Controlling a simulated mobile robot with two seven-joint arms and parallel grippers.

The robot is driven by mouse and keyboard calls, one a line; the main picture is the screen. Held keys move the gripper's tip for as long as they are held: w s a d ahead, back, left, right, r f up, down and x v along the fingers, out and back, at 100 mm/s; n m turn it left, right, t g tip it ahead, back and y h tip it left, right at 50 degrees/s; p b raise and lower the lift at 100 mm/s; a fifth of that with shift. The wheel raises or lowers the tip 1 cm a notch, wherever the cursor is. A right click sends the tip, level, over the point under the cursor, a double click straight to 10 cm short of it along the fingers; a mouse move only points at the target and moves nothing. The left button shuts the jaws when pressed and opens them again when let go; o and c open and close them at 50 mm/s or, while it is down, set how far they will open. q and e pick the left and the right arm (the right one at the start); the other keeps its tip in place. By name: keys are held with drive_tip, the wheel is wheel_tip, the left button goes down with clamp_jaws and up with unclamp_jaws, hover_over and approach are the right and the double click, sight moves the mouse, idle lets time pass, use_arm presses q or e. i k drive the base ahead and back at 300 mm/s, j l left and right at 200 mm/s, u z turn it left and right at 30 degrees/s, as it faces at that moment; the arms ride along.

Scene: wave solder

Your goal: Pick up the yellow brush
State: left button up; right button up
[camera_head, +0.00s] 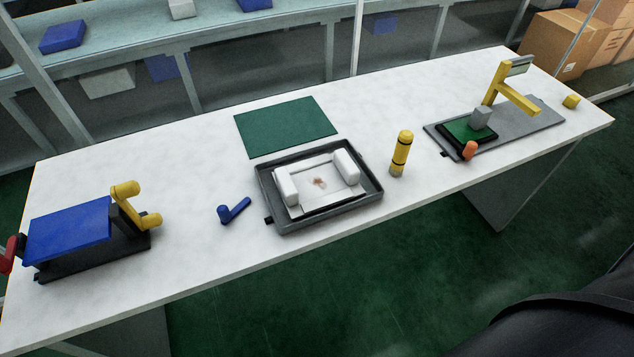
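A yellow cylinder with black bands and a grey lower end (402,151) stands upright on the white table, right of the grey tray; it looks like the yellow brush. Its grey end rests on the table top and nothing touches it. Neither of my grippers is in view.
The white table (200,160) holds a grey tray (330,222) with white parts, a green mat (285,126), a small blue tool (233,211), a blue-topped fixture (70,235) at left and a grey board fixture (545,115) with a yellow arm at right. Cardboard boxes (560,45) stand behind.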

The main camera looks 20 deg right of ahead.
sight(405, 140)
drive_tip(key=z, duration=1.4)
